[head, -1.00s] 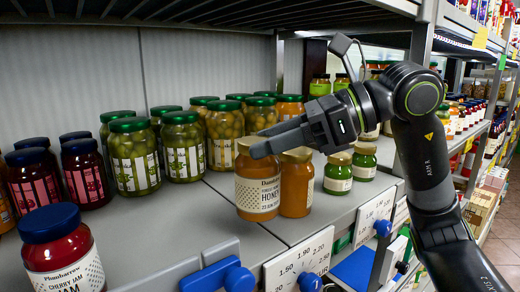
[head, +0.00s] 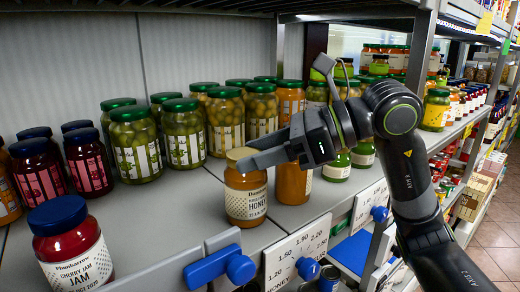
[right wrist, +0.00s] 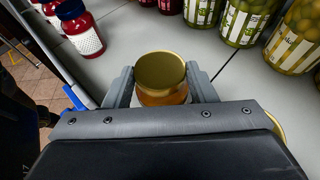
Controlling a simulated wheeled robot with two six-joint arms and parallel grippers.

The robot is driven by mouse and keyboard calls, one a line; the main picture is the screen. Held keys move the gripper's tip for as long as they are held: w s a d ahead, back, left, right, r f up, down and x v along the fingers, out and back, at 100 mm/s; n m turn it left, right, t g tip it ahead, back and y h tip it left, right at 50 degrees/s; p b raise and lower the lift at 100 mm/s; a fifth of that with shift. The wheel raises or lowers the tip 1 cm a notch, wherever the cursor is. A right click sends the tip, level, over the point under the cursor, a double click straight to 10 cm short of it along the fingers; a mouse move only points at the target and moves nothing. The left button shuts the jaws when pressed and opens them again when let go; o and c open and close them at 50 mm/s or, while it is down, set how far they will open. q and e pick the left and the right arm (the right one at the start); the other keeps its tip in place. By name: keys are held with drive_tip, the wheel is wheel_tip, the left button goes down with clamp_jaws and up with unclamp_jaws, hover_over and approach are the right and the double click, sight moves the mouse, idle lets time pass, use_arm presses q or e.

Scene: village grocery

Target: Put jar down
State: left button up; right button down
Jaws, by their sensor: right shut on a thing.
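The honey jar (head: 246,196), amber with a gold lid and a white label, is upright at the front of the grey shelf (head: 180,212), close to its front edge. My right gripper (head: 250,160) is shut on it near the lid. In the right wrist view, the gold lid (right wrist: 160,70) sits between the two fingers. The jar's base looks at or very near the shelf surface; I cannot tell whether it touches. My left gripper is not in view.
An orange jar (head: 292,184) stands just right of the held jar, partly behind my gripper. Green-lidded pickle jars (head: 134,145) stand behind. A cherry jam jar (head: 70,245) stands at the front left. Bare shelf lies between them. Price tags (head: 295,253) line the front edge.

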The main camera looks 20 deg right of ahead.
drive_tip(key=shift+f, duration=0.1)
drive_tip(key=c, duration=0.6)
unclamp_jaws()
drive_tip(key=shift+d, duration=0.1)
drive_tip(key=b+v, duration=0.4)
drive_tip(key=v, duration=0.8)
drive_tip(key=shift+r, duration=0.25)
